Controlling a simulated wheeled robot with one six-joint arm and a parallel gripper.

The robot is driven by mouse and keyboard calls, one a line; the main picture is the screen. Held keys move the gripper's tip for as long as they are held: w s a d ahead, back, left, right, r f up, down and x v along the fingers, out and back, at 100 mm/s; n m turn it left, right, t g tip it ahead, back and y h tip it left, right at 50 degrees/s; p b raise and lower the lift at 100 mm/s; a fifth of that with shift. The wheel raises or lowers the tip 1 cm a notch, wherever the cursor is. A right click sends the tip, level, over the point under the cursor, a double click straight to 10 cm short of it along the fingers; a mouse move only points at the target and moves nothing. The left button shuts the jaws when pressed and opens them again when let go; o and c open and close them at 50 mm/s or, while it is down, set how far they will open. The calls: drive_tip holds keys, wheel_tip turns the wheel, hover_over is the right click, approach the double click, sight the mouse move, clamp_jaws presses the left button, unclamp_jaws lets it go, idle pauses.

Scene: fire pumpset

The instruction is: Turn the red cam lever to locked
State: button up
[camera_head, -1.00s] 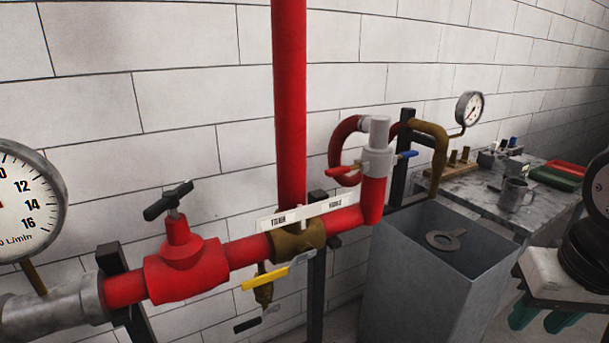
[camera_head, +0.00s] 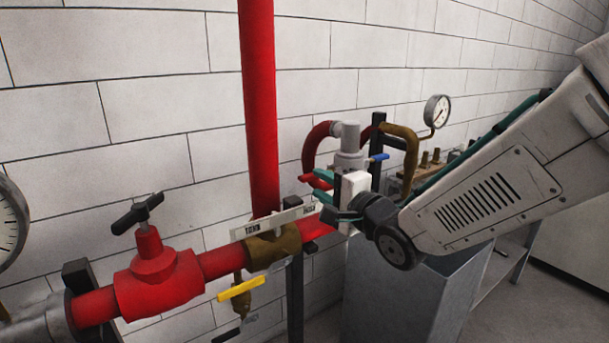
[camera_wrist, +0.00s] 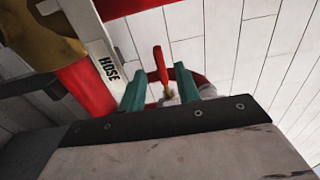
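The red cam lever (camera_head: 313,180) sticks out to the left from the grey coupling (camera_head: 349,140) on the pipe's end. My gripper (camera_head: 319,185) is at the lever, its two teal fingers apart. In the wrist view the red lever (camera_wrist: 161,65) shows between the open fingers, with a gap to each finger visible. Whether a finger touches it I cannot tell. The coupling is mostly hidden behind my gripper in the wrist view. A blue lever (camera_head: 379,157) is on the coupling's right side.
The red pipe (camera_head: 258,110) rises left of my gripper. A label plate (camera_head: 275,222), brass valve body (camera_head: 273,245) and yellow handle (camera_head: 240,289) sit lower left. A grey open bin (camera_head: 395,300) stands below my arm. A brass pipe and gauge (camera_head: 437,111) are behind.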

sight(312, 179)
drive_tip(key=x, duration=0.7)
drive_tip(key=shift+w, duration=0.1)
clamp_jaws()
